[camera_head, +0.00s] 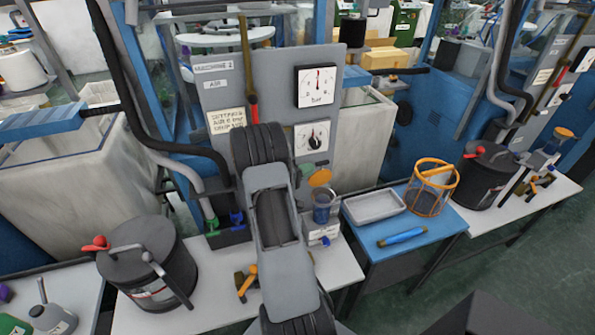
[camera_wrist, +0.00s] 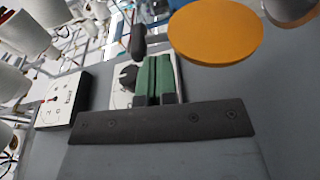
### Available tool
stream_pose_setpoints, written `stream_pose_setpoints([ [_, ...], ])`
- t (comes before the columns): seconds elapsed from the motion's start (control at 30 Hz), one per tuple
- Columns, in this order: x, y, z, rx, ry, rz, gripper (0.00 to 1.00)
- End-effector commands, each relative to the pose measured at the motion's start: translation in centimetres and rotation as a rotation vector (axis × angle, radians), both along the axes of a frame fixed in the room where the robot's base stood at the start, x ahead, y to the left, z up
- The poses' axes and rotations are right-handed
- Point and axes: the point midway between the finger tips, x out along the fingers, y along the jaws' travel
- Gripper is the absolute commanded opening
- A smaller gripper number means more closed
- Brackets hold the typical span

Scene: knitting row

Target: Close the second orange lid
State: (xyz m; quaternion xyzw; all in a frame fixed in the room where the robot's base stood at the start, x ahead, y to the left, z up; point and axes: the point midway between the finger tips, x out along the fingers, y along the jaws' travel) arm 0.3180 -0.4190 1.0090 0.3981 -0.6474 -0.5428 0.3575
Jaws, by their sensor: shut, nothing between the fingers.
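An orange round lid (camera_head: 320,177) stands up on edge against the grey machine panel, above a blue-tinted clear jar (camera_head: 323,207) on the bench. The same kind of orange disc shows large in the wrist view (camera_wrist: 215,32), up and right of my gripper. My gripper (camera_wrist: 156,62) has green finger pads pressed together with nothing between them. It is apart from the disc in that picture. Another orange lid (camera_head: 564,133) is at the right-hand machine, small in the picture.
A dark lidded pot (camera_head: 148,262) stands left on the bench. A blue table (camera_head: 385,262) to the right holds a grey tray (camera_head: 374,207), an orange-rimmed basket (camera_head: 431,187) and a blue tool (camera_head: 402,237).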

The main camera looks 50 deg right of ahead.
Motion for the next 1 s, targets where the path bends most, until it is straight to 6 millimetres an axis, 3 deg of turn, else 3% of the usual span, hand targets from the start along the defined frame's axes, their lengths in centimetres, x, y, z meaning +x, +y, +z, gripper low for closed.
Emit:
stream_pose_setpoints([
  [0.3,-0.8,-1.6,0.1,0.000,0.001,0.000,0.00],
  [1.0,-1.2,-1.5,-0.2,-0.036,-0.049,-0.007,0.00],
])
